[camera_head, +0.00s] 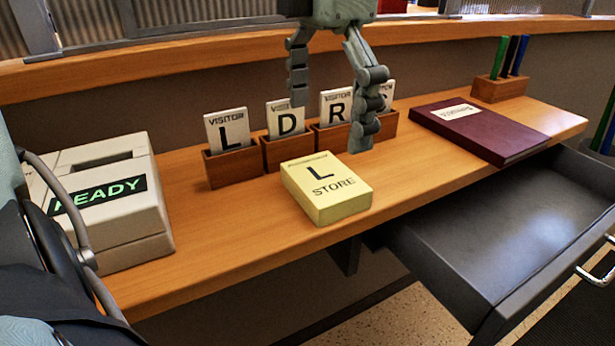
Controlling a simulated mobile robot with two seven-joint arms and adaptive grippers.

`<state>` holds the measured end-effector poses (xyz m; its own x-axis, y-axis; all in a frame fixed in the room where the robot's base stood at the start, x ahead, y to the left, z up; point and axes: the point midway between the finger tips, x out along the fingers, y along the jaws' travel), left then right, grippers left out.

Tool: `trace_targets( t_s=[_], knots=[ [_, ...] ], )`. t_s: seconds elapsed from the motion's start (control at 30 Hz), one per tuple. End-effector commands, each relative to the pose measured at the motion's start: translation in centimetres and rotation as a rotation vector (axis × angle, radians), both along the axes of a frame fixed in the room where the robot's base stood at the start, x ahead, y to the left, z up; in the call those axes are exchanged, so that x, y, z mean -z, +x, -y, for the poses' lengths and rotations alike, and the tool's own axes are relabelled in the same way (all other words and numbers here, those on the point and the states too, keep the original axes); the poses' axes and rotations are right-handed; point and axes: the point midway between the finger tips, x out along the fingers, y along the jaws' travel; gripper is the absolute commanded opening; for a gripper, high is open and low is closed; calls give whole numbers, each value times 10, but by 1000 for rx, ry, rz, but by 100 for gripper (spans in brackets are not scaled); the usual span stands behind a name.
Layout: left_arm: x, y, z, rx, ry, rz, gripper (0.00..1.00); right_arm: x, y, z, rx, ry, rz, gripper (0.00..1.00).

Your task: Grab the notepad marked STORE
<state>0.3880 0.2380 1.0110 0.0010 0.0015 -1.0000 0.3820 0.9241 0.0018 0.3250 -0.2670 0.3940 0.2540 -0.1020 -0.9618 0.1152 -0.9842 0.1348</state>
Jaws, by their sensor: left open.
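The notepad marked STORE (325,188) is a thick yellow block with a large L on top, lying flat near the front edge of the wooden desk (225,235). My left gripper (328,118) hangs above and behind the notepad, fingers pointing down. It is open and empty, apart from the notepad, and its fingers hide parts of the visitor cards behind. My right gripper is not in view.
Wooden holders (235,166) with visitor cards (228,129) stand behind the notepad. A READY printer-like box (105,200) is at left. A maroon book (480,130) and a pen block (499,87) are at right. An open drawer (500,230) juts out below the desk.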

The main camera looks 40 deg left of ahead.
Motion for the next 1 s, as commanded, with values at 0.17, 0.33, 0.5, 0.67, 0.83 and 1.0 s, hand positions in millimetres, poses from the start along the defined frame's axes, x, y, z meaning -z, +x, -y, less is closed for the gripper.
trace_targets(
  t_s=[0.17,0.33,0.5,0.67,0.83,1.0],
  knots=[
    [21,0,0,2,-2,-3,100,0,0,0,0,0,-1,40],
    [45,1,-2,2,-3,-5,100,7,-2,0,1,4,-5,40],
    [66,2,-2,0,-2,-2,100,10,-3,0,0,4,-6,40],
    [69,2,-2,0,-4,1,100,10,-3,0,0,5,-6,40],
    [69,2,-2,0,-3,1,93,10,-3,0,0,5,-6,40],
    [69,2,-2,0,-3,1,71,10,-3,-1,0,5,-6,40]
  ],
)
